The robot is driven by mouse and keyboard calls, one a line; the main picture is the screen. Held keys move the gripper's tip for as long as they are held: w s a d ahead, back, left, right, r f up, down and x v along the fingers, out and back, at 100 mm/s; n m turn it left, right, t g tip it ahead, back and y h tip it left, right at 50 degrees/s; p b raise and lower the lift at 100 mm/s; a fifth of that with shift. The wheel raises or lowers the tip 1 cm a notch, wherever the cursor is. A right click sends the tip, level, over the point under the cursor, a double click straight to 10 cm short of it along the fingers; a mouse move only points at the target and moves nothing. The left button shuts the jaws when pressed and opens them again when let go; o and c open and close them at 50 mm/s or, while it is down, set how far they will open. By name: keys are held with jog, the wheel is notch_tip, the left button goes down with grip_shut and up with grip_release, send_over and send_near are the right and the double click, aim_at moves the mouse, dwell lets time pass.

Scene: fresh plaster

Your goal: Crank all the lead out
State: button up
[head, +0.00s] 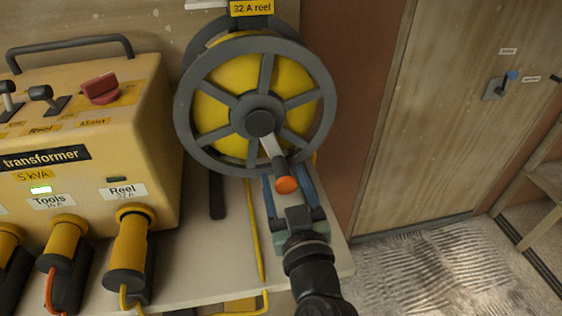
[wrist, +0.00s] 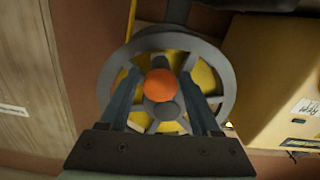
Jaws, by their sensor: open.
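The cable reel (head: 226,97) stands upright on the bench with yellow lead wound on its drum, behind a grey spoked wheel. Its crank (head: 271,147) points down and slightly right from the hub and ends in a dark handle with an orange tip (head: 287,185). My gripper (head: 287,177) is open, its two blue fingers on either side of the handle. In the wrist view the orange tip (wrist: 160,83) sits between the fingers, with gaps on both sides; I cannot tell the exact depth. A yellow strand of lead (head: 254,230) hangs down from the reel.
A yellow transformer (head: 85,130) stands left of the reel, with a red switch (head: 100,90) and several plugs, one under the "Reel" label (head: 130,245). A wooden door (head: 440,110) and a wall switch (head: 496,88) are at right. The floor right of the bench looks clear.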

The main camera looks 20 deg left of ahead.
aim_at(281, 169)
jog(key=shift+x, duration=1.8)
grip_shut()
